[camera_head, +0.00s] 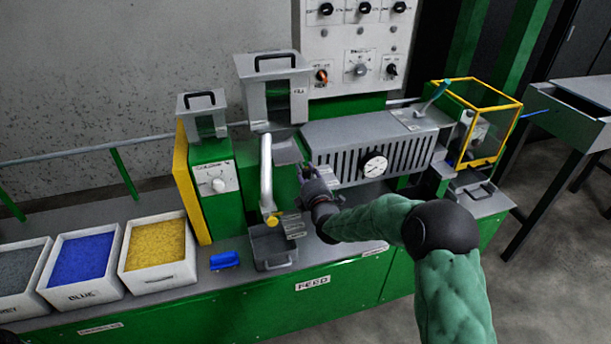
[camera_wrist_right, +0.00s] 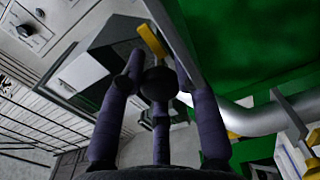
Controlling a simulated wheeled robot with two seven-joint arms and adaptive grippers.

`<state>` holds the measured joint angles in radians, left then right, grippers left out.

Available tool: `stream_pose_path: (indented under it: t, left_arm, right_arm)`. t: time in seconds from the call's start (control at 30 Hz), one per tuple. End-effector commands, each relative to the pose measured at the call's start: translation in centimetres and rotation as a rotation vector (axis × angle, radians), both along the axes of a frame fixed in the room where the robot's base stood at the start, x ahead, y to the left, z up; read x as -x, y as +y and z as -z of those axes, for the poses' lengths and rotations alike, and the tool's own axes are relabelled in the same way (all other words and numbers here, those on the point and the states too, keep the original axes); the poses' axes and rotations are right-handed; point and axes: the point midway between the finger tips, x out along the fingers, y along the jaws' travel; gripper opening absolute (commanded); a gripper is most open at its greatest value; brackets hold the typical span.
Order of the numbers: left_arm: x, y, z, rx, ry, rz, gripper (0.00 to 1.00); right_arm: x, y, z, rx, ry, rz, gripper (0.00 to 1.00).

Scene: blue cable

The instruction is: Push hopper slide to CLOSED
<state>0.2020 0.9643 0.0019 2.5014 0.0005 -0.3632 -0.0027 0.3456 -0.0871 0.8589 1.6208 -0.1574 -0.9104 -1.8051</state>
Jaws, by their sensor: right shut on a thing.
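The large grey hopper (camera_head: 272,88) with a black top handle stands at the back of the green machine. A grey slide plate (camera_head: 287,152) shows below it. My right gripper (camera_head: 302,174) is at the machine front, just right of and below this plate. In the right wrist view, the fingers (camera_wrist_right: 158,84) are closed around a dark round knob (camera_wrist_right: 158,82), with a yellow piece (camera_wrist_right: 152,40) just beyond it. The knob seems to belong to the slide; its mount is partly hidden. I cannot read any OPEN or CLOSED mark.
A white pipe (camera_head: 266,170) runs down left of my gripper to a grey bin (camera_head: 272,247). The slotted heater housing (camera_head: 345,145) with a gauge is close on the right. Blue (camera_head: 112,287) and yellow (camera_head: 158,254) pellet boxes and a blue scoop (camera_head: 225,261) lie left.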

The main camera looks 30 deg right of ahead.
Motion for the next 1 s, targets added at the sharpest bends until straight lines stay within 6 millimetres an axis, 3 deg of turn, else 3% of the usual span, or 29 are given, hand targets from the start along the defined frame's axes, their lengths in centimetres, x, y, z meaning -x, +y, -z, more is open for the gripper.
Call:
stream_pose_path:
  t: [0.2, 0.23, 0.3, 0.33, 0.73, 1.0]
  left_arm:
    - [0.2, 0.0, -0.1, 0.001, 0.003, 0.000, 0.40]
    - [0.2, 0.0, -0.1, 0.001, 0.003, 0.000, 0.40]
    - [0.1, 0.0, -0.1, 0.001, 0.003, 0.000, 0.40]
    - [0.1, 0.0, -0.1, 0.001, 0.003, 0.000, 0.40]
    - [0.1, 0.0, -0.1, 0.000, 0.002, 0.000, 0.40]
    - [0.1, 0.0, -0.1, 0.000, 0.002, 0.000, 0.40]
  right_arm:
    - [-0.1, 0.0, 0.0, 0.000, 0.002, 0.000, 0.00]
    - [-0.1, 0.0, 0.0, 0.000, 0.002, 0.000, 0.34]
    - [-0.1, 0.0, 0.0, -0.001, 0.002, 0.000, 0.54]
    - [-0.1, 0.0, 0.0, 0.000, 0.002, 0.000, 0.56]
    - [0.3, 0.1, 0.0, 0.000, 0.002, 0.000, 0.56]
    - [3.8, 0.8, -0.1, -0.001, 0.001, 0.001, 0.56]
